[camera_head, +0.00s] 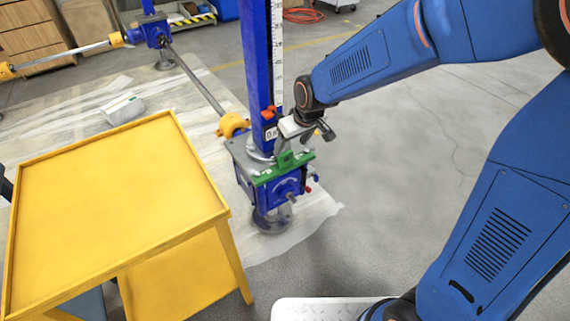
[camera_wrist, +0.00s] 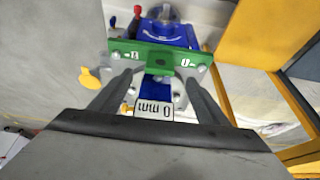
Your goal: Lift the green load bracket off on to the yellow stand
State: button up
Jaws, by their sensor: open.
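The green load bracket (camera_head: 297,168) sits on top of the blue screw jack (camera_head: 288,188), against its front edge. In the wrist view the bracket (camera_wrist: 160,54) lies across the picture just beyond my fingertips. My gripper (camera_head: 286,147) is open above the bracket, its fingers pointing down. In the wrist view my gripper (camera_wrist: 160,84) has its fingers spread on either side of the bracket's middle; I cannot tell whether they touch it. The yellow stand (camera_head: 110,205) is at the left, its rimmed top empty. Part of it also shows in the wrist view (camera_wrist: 268,30).
A blue column (camera_head: 257,60) with a white scale rises behind the jack. A shaft (camera_head: 192,78) with orange couplings runs to another jack (camera_head: 150,30) at the back. Red and blue knobs stick out at the jack's right. The floor on the right is clear.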

aim_at(286, 154)
jog(key=shift+x, duration=4.95)
jog(key=c, duration=1.4)
